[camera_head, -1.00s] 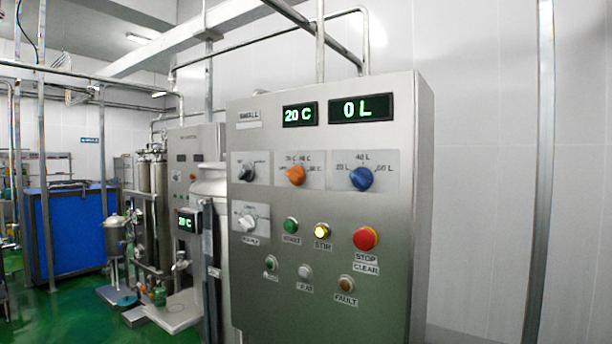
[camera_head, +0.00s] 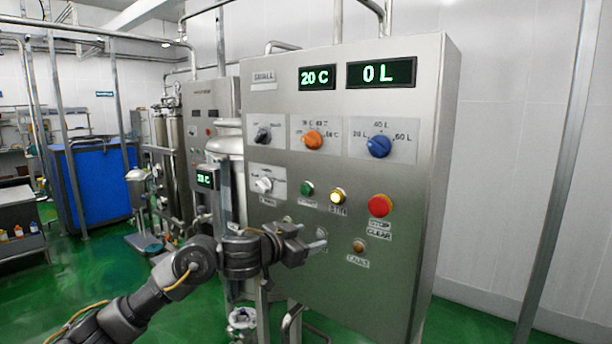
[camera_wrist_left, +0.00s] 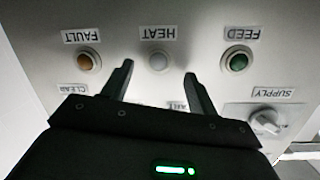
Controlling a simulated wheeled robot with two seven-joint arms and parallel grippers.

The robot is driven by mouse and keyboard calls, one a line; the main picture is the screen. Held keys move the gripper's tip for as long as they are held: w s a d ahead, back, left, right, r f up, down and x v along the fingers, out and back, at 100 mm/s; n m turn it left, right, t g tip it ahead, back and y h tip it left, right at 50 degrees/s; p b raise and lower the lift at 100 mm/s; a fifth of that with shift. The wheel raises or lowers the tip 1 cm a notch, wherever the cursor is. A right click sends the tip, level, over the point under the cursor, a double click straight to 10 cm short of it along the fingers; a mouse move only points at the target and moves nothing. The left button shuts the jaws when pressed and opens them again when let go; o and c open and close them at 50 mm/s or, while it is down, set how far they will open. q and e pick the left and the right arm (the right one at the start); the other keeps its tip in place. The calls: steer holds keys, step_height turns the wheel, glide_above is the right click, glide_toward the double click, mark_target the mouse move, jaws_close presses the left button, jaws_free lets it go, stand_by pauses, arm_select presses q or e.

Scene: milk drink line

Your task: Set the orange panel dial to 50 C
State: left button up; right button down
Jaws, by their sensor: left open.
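The orange dial (camera_head: 313,140) sits on a pale plate in the upper part of the steel control panel (camera_head: 400,250). Its small temperature labels and exact pointer direction are hard to read. The green display (camera_head: 317,77) above it reads 20 C. My left gripper (camera_head: 312,236) is open and empty in front of the panel's lower part, well below the orange dial. In the left wrist view its two fingers (camera_wrist_left: 158,72) stand apart near the HEAT lamp (camera_wrist_left: 159,62). The orange dial is not visible there. My right gripper is not in view.
A blue dial (camera_head: 378,147) is right of the orange one, a black knob (camera_head: 262,134) left. A white knob (camera_head: 263,185), a green button (camera_head: 307,188), a lit yellow button (camera_head: 338,195) and a red stop button (camera_head: 380,205) lie below. A tank (camera_head: 226,140) stands left of the panel.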

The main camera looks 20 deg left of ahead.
arm_select(q)
steer(key=s+a+r+m+t, duration=0.1)
steer(key=s+a+r, duration=0.15)
steer(key=r, duration=1.05)
steer(key=t+p, duration=0.1)
steer(key=p, duration=0.1)
glide_toward(307, 140)
steer(key=p+x, duration=0.3)
steer(key=x, duration=0.5)
steer(key=shift+w, duration=0.15)
steer(key=shift+w+d+f, duration=0.2)
steer(key=shift+w+d, duration=0.1)
steer(key=shift+w, duration=0.25)
steer(key=shift+c, duration=0.5)
steer(key=c, duration=0.7)
steer(key=shift+s+r, duration=0.1)
steer(key=shift+c, duration=0.4)
steer(key=shift+a, duration=0.1)
